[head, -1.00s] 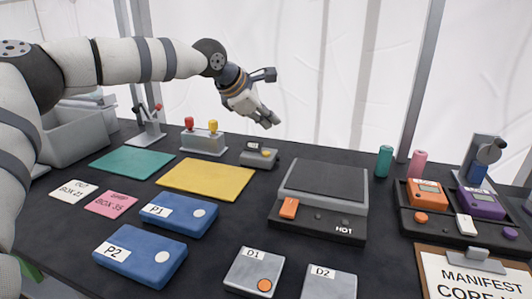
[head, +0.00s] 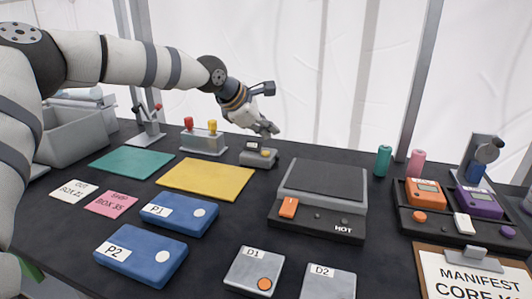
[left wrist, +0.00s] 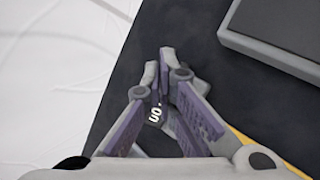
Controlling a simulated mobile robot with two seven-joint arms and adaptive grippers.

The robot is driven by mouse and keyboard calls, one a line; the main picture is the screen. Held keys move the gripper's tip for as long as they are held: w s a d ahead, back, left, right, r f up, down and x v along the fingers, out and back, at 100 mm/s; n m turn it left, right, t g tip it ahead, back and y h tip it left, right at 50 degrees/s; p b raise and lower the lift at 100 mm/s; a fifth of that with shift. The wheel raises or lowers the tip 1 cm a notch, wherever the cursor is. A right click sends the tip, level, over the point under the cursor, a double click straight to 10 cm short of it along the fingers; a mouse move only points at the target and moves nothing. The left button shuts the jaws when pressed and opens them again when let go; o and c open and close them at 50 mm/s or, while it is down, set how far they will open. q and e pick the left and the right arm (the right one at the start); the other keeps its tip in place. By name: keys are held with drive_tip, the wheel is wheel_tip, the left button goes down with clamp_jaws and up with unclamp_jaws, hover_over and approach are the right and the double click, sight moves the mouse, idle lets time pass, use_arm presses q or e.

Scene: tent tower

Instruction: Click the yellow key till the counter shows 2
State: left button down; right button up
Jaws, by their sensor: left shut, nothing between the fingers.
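The counter (head: 258,160) is a small grey box near the back edge of the table, with a small dark display (head: 253,146) and a yellow key (head: 266,153) on top. In the left wrist view the display (left wrist: 154,113) shows partly between the fingers; its digits look like 00, but they are partly covered. My left gripper (head: 270,129) is shut and empty, pointing down just above and behind the counter. In the left wrist view its fingertips (left wrist: 166,66) hide most of the box and the key, so I cannot tell whether they touch. My right gripper is out of view.
A hot plate (head: 322,200) stands right of the counter. A box with red and yellow knobs (head: 203,142) is to its left. A yellow mat (head: 207,179) lies in front. Green (head: 383,160) and pink (head: 416,163) cylinders stand farther right.

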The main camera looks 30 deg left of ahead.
sight(267, 153)
use_arm(q)
drive_tip(key=shift+f, duration=1.25)
idle(0.4)
drive_tip(key=shift+f, duration=0.4)
drive_tip(key=shift+f, duration=0.55)
idle(0.7)
drive_tip(key=shift+r, duration=0.95)
drive_tip(key=shift+r, duration=2.5)
